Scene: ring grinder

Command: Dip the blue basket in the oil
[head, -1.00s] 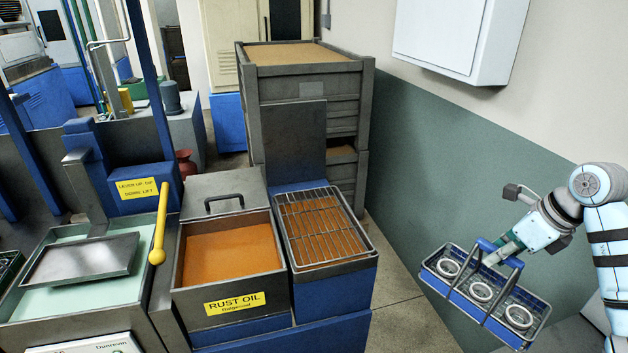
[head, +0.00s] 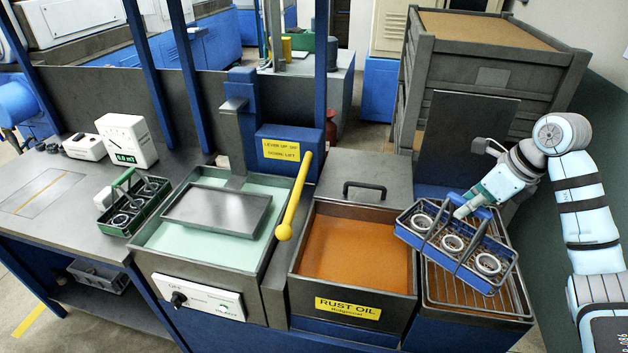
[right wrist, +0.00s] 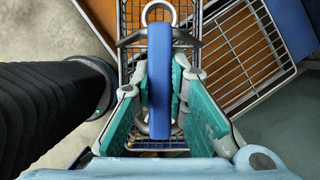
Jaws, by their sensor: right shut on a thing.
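The blue basket (head: 470,270) holds several metal rings and hangs slightly tilted above the wire draining rack, just right of the oil tank. My right gripper (head: 466,210) is shut on its blue handle. In the right wrist view the blue handle (right wrist: 159,85) sits between the green finger pads of my right gripper (right wrist: 160,90), with a ring and the basket mesh beneath. The oil tank (head: 347,305), labelled RUST OIL, is open and full of orange-brown oil (head: 357,250). My left gripper is not in view.
The wire rack (head: 437,290) lies under and around the basket. The tank's lid (head: 372,176) with a black handle stands behind the oil. A yellow lever (head: 293,200) and a pale green bath with a metal tray (head: 217,210) are to the left. A green basket (head: 135,205) sits on the bench.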

